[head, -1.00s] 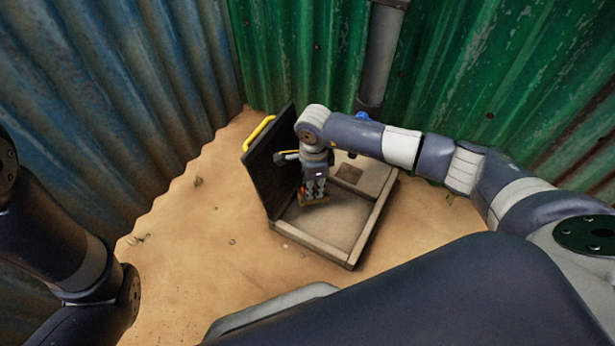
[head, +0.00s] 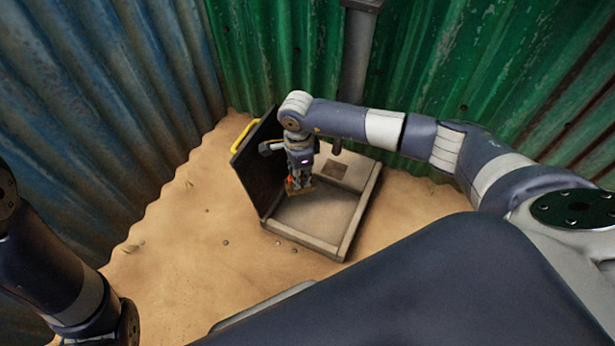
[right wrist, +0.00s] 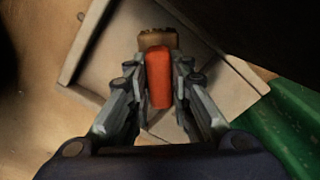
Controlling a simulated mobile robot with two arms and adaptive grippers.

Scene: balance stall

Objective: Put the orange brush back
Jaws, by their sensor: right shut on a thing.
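The orange brush (right wrist: 158,80) is between the fingers of my right gripper (right wrist: 158,92) in the right wrist view. Its tan end (right wrist: 158,39) points away from the palm, over the pale box floor. In the head view my right gripper (head: 299,173) points down over the open box (head: 350,236), close to its raised dark lid (head: 258,160). The tan end of the brush (head: 299,189) shows below the fingers. I cannot tell whether it touches the box floor. My left arm is at the left edge; its gripper is out of view.
The box has a yellow handle (head: 243,134) on its lid and a raised section with a dark square (head: 336,170) at the back. It lies on sand (head: 190,255). Blue (head: 90,100) and green (head: 440,80) corrugated walls and a grey post (head: 356,70) stand behind.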

